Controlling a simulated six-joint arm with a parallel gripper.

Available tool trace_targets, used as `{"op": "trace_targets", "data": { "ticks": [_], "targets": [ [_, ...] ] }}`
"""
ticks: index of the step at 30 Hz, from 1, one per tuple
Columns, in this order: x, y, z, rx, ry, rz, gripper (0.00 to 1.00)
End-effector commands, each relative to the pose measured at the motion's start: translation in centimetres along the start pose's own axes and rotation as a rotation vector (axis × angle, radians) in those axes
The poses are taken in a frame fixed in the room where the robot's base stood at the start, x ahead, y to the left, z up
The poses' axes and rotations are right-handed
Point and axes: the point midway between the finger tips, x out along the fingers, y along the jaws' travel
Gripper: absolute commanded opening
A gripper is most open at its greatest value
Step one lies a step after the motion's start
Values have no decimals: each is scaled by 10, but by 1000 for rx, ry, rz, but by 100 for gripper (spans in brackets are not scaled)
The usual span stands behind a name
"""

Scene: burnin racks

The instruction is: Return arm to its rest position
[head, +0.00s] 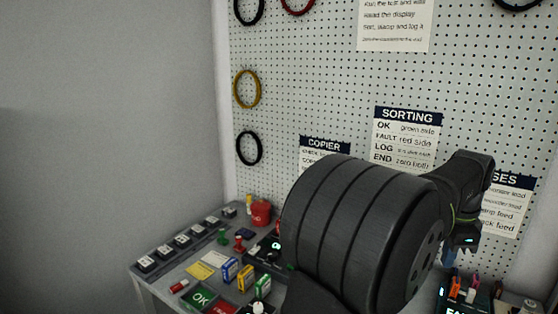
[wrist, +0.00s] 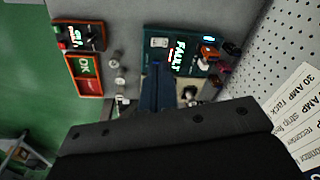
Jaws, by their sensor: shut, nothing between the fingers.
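My arm is raised and fills the middle and right of the head view, with a large black link nearest the camera. My gripper (wrist: 160,90) shows in the wrist view as dark bluish fingers, closed together with nothing held. It points down over the bench, in front of a teal tester (wrist: 186,50) with a lit FAULT display. In the head view only a small blue part of the gripper (head: 450,257) shows below the wrist at the right. The arm hides the middle of the bench in that view.
A grey bench (head: 150,285) carries a green OK pad (head: 201,298), a red cup (head: 261,211), a yellow pad (head: 200,271) and several small blocks. A pegboard (head: 320,80) with signs and hanging rings stands behind. The wrist view shows a red-framed OK panel (wrist: 85,72) and metal posts (wrist: 118,72).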

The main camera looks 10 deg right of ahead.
Motion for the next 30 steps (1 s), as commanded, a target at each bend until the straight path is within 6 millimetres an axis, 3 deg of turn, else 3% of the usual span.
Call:
{"op": "trace_targets", "data": {
  "ticks": [16,22,30],
  "targets": [
    [-19,24,84,-267,34,-59,0],
    [-22,30,99,-321,43,-72,0],
    [-22,32,104,-338,44,-74,0]
  ]
}}
